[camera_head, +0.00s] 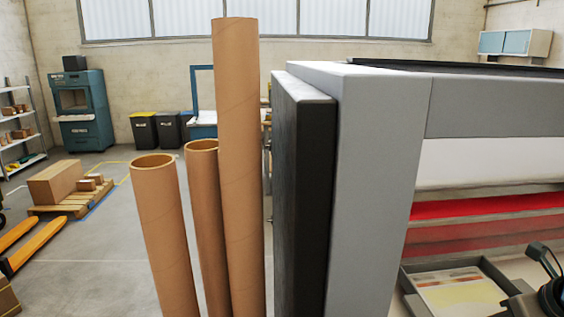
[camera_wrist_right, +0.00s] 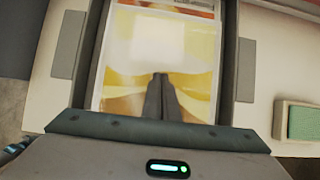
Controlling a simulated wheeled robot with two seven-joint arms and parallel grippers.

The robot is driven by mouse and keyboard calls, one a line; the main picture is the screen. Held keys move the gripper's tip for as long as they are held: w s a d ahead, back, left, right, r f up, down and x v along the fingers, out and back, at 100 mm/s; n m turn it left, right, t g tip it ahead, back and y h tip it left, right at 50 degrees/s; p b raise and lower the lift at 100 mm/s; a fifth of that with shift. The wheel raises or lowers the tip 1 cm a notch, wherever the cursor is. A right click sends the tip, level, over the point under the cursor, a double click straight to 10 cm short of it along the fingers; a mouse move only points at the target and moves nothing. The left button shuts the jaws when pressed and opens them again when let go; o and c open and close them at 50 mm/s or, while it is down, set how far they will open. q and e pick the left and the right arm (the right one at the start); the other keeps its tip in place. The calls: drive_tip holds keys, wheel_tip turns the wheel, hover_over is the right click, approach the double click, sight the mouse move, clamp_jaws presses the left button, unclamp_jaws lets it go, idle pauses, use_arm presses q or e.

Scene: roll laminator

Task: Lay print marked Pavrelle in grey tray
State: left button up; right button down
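In the head view a dark grey tray (camera_head: 410,282) sits at the lower right, below the laminator. A print (camera_head: 460,292) with yellow, white and reddish areas lies in it. Part of my right arm covers the tray's right side. In the right wrist view a yellow and white print (camera_wrist_right: 125,48) lies between dark grey tray walls (camera_wrist_right: 228,62). My right gripper (camera_wrist_right: 160,77) is over this print, its two dark fingers close together. I cannot tell whether they touch or pinch it. No name on the print is readable. My left gripper is out of view.
The large grey laminator (camera_head: 375,150), with a red band (camera_head: 485,208), fills the right side. Tall cardboard tubes (camera_head: 238,150) stand left of it. Another reddish print edge (camera_wrist_right: 185,4) shows beyond the yellow print. A green block (camera_wrist_right: 304,122) is at the wrist view's right.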

sight(473, 307)
drive_tip(key=shift+s+f+b, duration=0.1)
drive_tip(key=shift+f+b, duration=0.1)
drive_tip(key=shift+b, duration=0.3)
idle(1.2)
drive_tip(key=shift+w+r, duration=0.15)
drive_tip(key=shift+w, duration=0.25)
drive_tip(key=shift+w+a+p, duration=0.15)
drive_tip(key=shift+w+p, duration=0.3)
drive_tip(key=shift+w, duration=1.2)
drive_tip(key=shift+w, duration=0.1)
drive_tip(key=shift+w, duration=0.3)
